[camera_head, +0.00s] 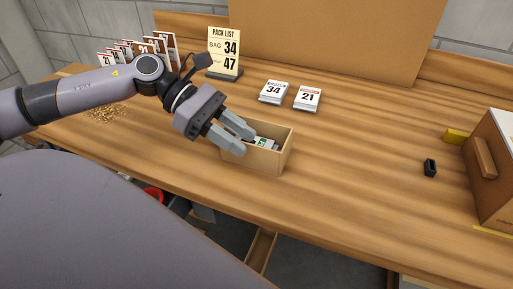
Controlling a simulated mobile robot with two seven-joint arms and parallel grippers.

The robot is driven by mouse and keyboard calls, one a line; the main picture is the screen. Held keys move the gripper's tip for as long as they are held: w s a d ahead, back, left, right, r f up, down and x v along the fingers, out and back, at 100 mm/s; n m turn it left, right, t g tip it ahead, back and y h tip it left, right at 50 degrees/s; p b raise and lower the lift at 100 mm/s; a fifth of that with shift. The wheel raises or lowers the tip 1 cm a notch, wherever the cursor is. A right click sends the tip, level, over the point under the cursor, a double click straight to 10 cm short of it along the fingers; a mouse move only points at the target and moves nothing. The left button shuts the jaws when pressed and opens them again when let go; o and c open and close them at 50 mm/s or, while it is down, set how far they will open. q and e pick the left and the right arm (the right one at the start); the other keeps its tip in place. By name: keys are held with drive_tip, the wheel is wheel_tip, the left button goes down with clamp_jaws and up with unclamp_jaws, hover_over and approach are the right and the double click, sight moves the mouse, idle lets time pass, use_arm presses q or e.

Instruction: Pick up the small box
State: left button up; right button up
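A small open-topped tan box (265,160) stands on the wooden table near its front edge, at the middle of the view. Inside it lie a few small items (263,143), one with a green patch; their shapes are partly hidden. My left gripper (245,143) reaches in from the left over the left end of this box. Its two grey fingers are apart, with nothing visible between them. The fingers hide the box's left end, and I cannot tell whether they touch it. My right gripper is not in view.
A pack list sign (224,52) stands at the back left, with upright numbered cards (150,45) behind my arm. Card stacks marked 34 (273,92) and 21 (307,98) lie behind the box. A black object (430,168) and a larger brown box (495,165) are at right.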

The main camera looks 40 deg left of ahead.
use_arm(q)
drive_tip(key=shift+p+x, duration=0.3)
drive_tip(key=shift+x, duration=1.1)
drive_tip(key=shift+r, duration=0.1)
clamp_jaws()
